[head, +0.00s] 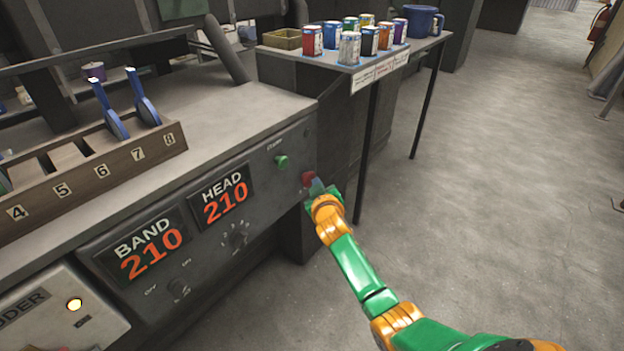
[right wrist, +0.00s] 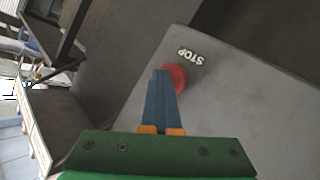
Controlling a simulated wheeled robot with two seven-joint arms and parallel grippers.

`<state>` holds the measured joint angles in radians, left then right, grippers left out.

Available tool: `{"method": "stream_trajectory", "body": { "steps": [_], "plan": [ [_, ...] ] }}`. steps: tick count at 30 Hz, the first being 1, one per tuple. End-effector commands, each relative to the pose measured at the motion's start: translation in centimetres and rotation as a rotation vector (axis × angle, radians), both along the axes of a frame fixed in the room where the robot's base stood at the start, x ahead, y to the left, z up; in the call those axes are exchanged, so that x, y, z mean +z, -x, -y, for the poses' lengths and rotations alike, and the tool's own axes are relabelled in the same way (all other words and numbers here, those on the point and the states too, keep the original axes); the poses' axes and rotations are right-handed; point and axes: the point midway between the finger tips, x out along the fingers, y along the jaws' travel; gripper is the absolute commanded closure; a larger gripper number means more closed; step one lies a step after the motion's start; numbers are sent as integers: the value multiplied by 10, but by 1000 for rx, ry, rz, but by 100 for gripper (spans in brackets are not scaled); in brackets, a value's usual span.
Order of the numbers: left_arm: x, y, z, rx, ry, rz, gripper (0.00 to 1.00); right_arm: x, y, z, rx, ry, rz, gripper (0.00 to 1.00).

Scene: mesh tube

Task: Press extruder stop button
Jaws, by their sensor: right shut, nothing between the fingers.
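The red stop button (head: 309,179) is on the right end of the machine's front panel. In the right wrist view the red button (right wrist: 176,78) shows beside the word STOP on the grey panel. My right gripper (head: 316,187) is shut and empty, with its blue fingers (right wrist: 162,78) right in front of the button. The fingers cover part of the button, and I cannot tell whether they touch it. My left gripper is not in view.
A green button (head: 281,161) sits left of the red one. Displays reading 210 (head: 226,196) and knobs (head: 236,239) are further left. A table with several cans (head: 349,48) stands behind. The floor (head: 500,170) on the right is clear.

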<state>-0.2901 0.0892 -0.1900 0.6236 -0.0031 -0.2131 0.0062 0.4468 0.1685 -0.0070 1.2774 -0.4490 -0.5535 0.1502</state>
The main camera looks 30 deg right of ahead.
Motion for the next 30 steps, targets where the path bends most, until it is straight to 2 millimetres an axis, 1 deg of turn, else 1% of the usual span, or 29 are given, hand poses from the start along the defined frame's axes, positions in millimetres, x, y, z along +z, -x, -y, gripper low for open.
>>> {"method": "stream_trajectory", "body": {
  "steps": [1, 6, 17, 19, 24, 30],
  "plan": [
    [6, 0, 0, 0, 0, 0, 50, 4, 3, 1, 1, 0, 1, 100],
    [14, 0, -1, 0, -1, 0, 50, 3, 12, 4, 1, 0, 0, 100],
    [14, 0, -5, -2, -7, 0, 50, 0, 15, 6, 0, 1, -1, 100],
    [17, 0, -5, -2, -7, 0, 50, 1, 17, 7, -1, 1, -2, 100],
    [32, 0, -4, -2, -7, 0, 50, 4, 32, 13, -1, 1, -3, 100],
    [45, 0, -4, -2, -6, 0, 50, 3, 51, 20, -1, 1, -3, 100]
  ]
}}
